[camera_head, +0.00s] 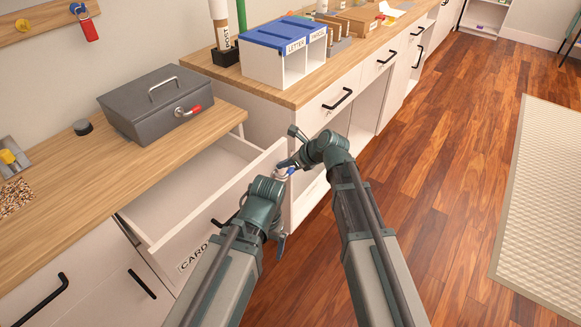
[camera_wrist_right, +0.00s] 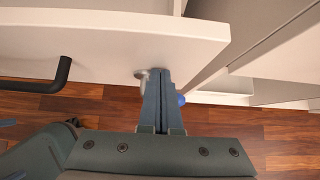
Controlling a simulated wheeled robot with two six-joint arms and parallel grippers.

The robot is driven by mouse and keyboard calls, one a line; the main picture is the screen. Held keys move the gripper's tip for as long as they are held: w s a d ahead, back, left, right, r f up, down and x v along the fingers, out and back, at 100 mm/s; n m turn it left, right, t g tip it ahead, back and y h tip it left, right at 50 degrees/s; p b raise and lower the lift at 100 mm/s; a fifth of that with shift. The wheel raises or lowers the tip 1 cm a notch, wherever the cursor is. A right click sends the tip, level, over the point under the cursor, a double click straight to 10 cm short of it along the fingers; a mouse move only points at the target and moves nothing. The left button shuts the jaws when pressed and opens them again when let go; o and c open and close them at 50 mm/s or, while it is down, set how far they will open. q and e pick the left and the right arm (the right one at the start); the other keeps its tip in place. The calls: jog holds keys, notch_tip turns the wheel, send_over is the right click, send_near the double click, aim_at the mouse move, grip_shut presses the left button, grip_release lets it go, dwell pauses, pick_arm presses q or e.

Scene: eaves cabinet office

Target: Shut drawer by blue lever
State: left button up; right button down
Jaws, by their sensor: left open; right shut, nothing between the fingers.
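The white drawer (camera_head: 217,203) with a card label stands pulled out and looks empty inside. The blue lever (camera_wrist_right: 181,100) shows as a small blue end beside my right gripper in the right wrist view, with a silver round mount (camera_wrist_right: 140,75) on the other side; the fingers hide the rest. My right gripper (camera_head: 284,164) is shut and empty at the right end of the drawer front; its fingers (camera_wrist_right: 160,76) overlap the front in the wrist view, and contact is unclear. My left gripper (camera_head: 281,246) is open, low in front of the drawer, partly hidden by its own arm.
A grey cash box (camera_head: 155,103) stands on the wooden desktop (camera_head: 60,190) above the drawer. A cabinet (camera_head: 275,103) with black handles adjoins on the right. The drawer's black handle (camera_wrist_right: 45,80) sticks out near my right gripper.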

jog(key=w+a, duration=1.1)
jog(key=a, duration=0.3)
jog(key=shift+w+a, duration=0.2)
jog(key=shift+a, duration=0.1)
jog(key=shift+r, duration=0.1)
jog(key=s+d, duration=0.2)
jog(key=d, duration=0.1)
jog(key=shift+s+d, duration=0.2)
jog(key=shift+s, duration=0.15)
jog(key=p, duration=0.7)
send_near(250, 146)
jog(key=s+r, duration=0.2)
pick_arm(q)
notch_tip(250, 146, up, 7)
jog(key=shift+s+a, duration=0.25)
jog(key=shift+a, duration=0.15)
pick_arm(e)
jog(key=shift+d+f, duration=0.2)
jog(key=shift+d, duration=0.15)
